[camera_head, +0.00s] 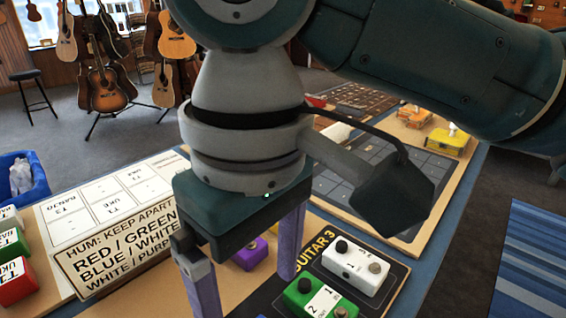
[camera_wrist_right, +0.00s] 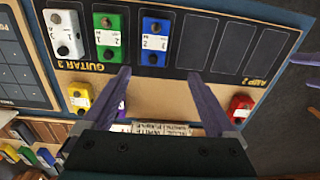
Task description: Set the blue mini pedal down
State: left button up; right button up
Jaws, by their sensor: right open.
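The blue mini pedal (camera_wrist_right: 155,55) sits in a slot of the black GUITAR 3 board (camera_wrist_right: 182,45), in line with a green pedal (camera_wrist_right: 111,22) and a white pedal (camera_wrist_right: 63,18). My right gripper (camera_head: 248,292) points down by the board. Its fingers are apart with nothing between them. In the right wrist view the gripper (camera_wrist_right: 159,74) has its fingertips near the blue pedal's end, clear of it.
Empty outlined slots lie beside the blue pedal. Yellow (camera_wrist_right: 80,94), purple (camera_head: 250,255) and red (camera_wrist_right: 240,106) pedals stand on the wood. A label sign (camera_head: 118,240) and lettered blocks (camera_head: 14,280) are at left. A blue bin (camera_head: 38,170) is farther left.

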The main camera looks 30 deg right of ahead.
jog(key=s+a+f+t+y, duration=0.2)
jog(key=s+a+f+y, duration=0.1)
jog(key=s+a+y, duration=0.15)
jog(key=s+d+f+m+h, duration=0.1)
jog(key=s+d+h, duration=0.1)
jog(key=d, duration=0.5)
jog(key=s+d+f+m+t+h, duration=0.1)
jog(key=s+d+f+h, duration=0.1)
jog(key=s+d, duration=0.3)
jog(key=d, duration=0.2)
jog(key=shift+s+d+h, duration=0.15)
jog(key=shift+d+h, duration=0.15)
jog(key=shift+h, duration=0.05)
